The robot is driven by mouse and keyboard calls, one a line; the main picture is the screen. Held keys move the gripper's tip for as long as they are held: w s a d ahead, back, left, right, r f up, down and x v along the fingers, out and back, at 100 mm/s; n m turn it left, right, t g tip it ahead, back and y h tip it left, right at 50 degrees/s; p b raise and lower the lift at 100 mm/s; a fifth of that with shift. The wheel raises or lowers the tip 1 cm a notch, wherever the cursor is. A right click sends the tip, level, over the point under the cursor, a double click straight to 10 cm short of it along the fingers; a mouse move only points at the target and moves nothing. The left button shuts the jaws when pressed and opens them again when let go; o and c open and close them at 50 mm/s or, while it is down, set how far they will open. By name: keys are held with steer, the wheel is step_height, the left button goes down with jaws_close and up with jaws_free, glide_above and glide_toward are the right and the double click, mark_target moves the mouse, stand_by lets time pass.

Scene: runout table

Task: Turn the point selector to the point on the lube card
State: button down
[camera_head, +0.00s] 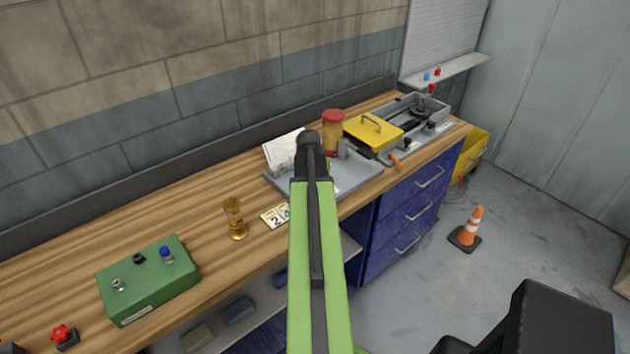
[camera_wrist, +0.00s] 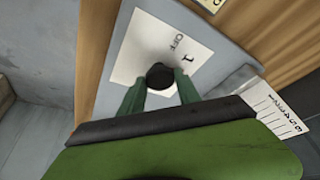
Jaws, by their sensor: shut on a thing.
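The point selector (camera_wrist: 160,75) is a round black knob on a white dial plate (camera_wrist: 146,42) marked "OFF" and "1", seen in the wrist view. My gripper (camera_wrist: 161,84) is shut on the knob, one green finger on each side. No pointer mark on the knob can be made out. In the head view my arm hides the knob and the fingers. A small cream card (camera_head: 270,217) with a "2" lies on the bench left of my arm, partly hidden. I cannot tell for sure whether it is the lube card.
An hourglass (camera_head: 235,218) and a green switch box (camera_head: 150,281) stand left.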

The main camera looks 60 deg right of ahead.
steer(key=shift+m+g, duration=0.7)
steer(key=shift+m, duration=1)
steer(key=c, duration=0.9)
jaws_free()
steer(key=shift+w, duration=0.1)
steer(key=shift+o, duration=0.2)
steer(key=p+v, duration=1.6)
steer(key=v, duration=0.1)
steer(key=shift+a, duration=0.3)
steer(key=shift+r, duration=0.1)
